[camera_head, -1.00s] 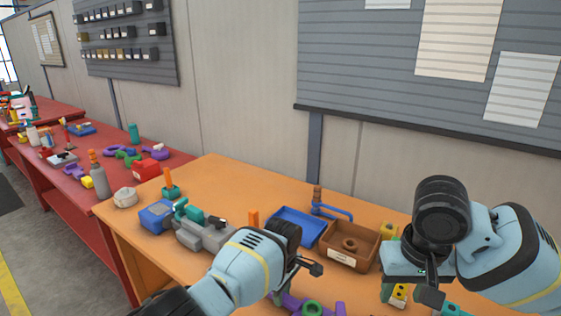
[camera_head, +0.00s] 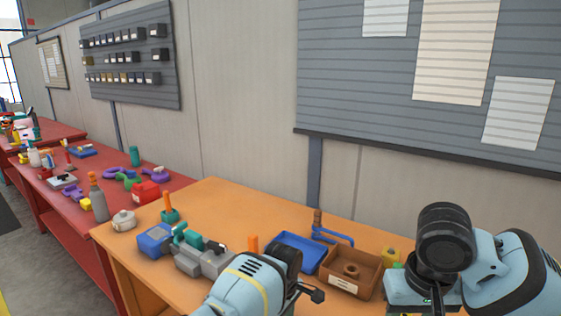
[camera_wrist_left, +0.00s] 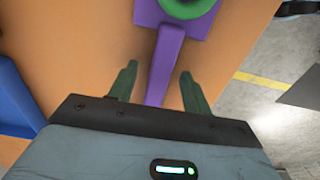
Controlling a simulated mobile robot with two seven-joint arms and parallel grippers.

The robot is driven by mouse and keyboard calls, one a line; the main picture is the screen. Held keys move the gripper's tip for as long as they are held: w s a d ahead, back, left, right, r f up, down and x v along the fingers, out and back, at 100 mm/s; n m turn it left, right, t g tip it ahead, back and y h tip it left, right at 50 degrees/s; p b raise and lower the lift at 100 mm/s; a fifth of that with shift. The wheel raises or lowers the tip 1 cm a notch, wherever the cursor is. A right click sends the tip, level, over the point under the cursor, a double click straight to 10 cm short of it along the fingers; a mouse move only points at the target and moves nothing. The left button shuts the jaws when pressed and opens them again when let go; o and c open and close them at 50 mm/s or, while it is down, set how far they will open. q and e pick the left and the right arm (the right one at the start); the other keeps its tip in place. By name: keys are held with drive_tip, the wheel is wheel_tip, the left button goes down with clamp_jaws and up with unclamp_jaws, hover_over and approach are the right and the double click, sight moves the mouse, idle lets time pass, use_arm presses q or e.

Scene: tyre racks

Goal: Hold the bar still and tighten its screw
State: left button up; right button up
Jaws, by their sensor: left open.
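In the left wrist view, a purple bar (camera_wrist_left: 164,58) runs over the orange bench top and widens into a purple block with a green round part (camera_wrist_left: 188,4), cut off by the top edge. My left gripper (camera_wrist_left: 158,82) is open, with one finger on either side of the bar and gaps between. In the head view my left gripper (camera_head: 312,294) is at the bottom edge, and the bar is out of the picture. My right gripper (camera_head: 432,298) is at the bottom right, its fingers mostly cut off. I cannot make out the screw.
The orange bench (camera_head: 217,203) holds a grey vise (camera_head: 205,260), a blue tray (camera_head: 300,250) and a brown bin (camera_head: 351,273) behind my left arm. A red bench (camera_head: 80,205) with several tools stands to the left. A wall is behind.

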use_arm(q)
wheel_tip(320, 180, up, 12)
drive_tip(key=shift+f, duration=0.25)
idle(0.3)
